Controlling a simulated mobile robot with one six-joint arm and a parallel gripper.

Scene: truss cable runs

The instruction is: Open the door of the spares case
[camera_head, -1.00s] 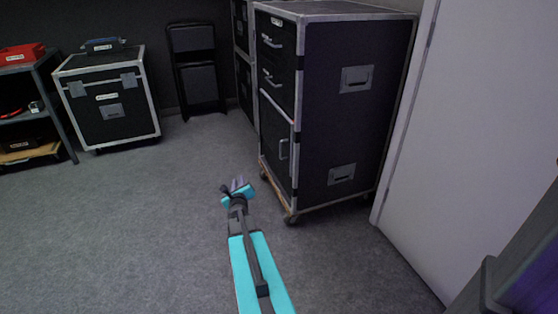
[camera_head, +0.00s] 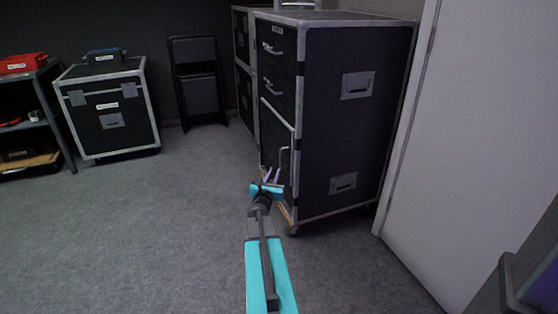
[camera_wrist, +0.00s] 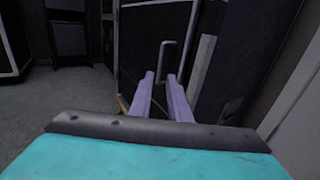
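The tall black case with pale metal edges (camera_head: 345,120) stands right of centre. I take it for the spares case; no readable label confirms this. Its low front door (camera_head: 272,140) looks shut and has an upright grey bar handle (camera_head: 284,158). In the wrist view, the handle (camera_wrist: 163,62) rises just beyond the fingertips, in line with the gap between them. My gripper (camera_head: 271,175) is in front of the lower door, fingers apart and empty. It also shows in the wrist view (camera_wrist: 161,76). I cannot tell whether a finger touches the handle or door.
Two drawers with handles (camera_head: 272,48) are above the door. A pale wall panel (camera_head: 470,130) stands close on the right. A smaller black case (camera_head: 110,120), a shelf (camera_head: 50,120) and a folded chair (camera_head: 197,80) are at the back left. The grey floor (camera_head: 170,220) is clear.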

